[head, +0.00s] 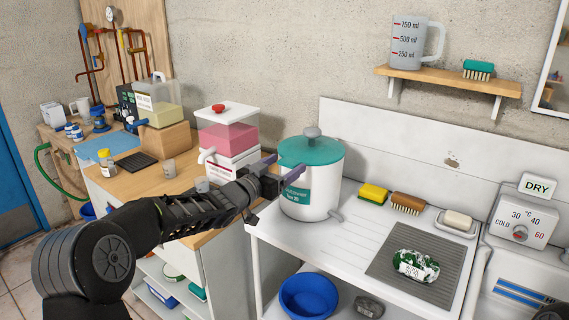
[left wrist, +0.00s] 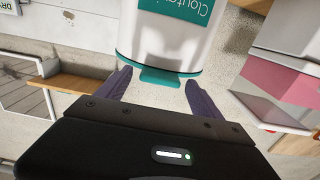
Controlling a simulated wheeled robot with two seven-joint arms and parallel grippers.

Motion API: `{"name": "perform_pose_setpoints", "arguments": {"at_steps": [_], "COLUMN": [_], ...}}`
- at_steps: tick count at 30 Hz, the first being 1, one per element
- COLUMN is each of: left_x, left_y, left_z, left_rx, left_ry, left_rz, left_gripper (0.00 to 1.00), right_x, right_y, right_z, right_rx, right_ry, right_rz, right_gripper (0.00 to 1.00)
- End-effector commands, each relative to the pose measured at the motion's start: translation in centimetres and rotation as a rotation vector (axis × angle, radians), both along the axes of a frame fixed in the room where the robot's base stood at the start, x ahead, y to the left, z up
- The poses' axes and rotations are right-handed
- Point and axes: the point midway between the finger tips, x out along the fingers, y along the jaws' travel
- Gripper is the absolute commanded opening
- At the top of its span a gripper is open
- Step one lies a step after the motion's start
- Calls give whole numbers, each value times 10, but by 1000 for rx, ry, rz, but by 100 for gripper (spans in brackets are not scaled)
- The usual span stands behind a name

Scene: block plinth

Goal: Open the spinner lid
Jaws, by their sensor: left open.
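The spinner (head: 312,195) is a white drum on the left end of the white counter. Its teal lid (head: 311,152) with a grey knob (head: 312,132) sits shut on top. My left gripper (head: 286,166) is open at the lid's left front edge. In the left wrist view the spinner (left wrist: 165,45) appears upside down, and a teal tab (left wrist: 172,78) on the lid's rim lies between the spread fingers (left wrist: 158,80). I cannot tell whether a finger touches it. My right gripper is not in view.
A pink-liquid tank (head: 228,138) with a red cap stands left of the spinner. A yellow sponge (head: 374,194), a brush (head: 407,203) and soap (head: 457,220) line the counter's back. A grey mat (head: 400,283) holds a green-and-white bundle. A blue bowl (head: 308,297) sits below.

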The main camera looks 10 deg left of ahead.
Motion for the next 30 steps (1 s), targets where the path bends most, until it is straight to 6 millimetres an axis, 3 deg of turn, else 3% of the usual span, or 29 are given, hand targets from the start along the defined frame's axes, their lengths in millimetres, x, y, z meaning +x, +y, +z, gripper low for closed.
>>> {"name": "perform_pose_setpoints", "arguments": {"at_steps": [10,30], "left_x": [5,4], "left_y": [-2,-2], "left_z": [0,0], "left_rx": [0,0], "left_ry": [0,0], "left_rz": [0,0], "left_gripper": [76,21], "right_x": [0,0], "right_y": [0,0], "right_z": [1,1], "right_rx": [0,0], "right_ry": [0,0], "right_rz": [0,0], "right_gripper": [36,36]}}
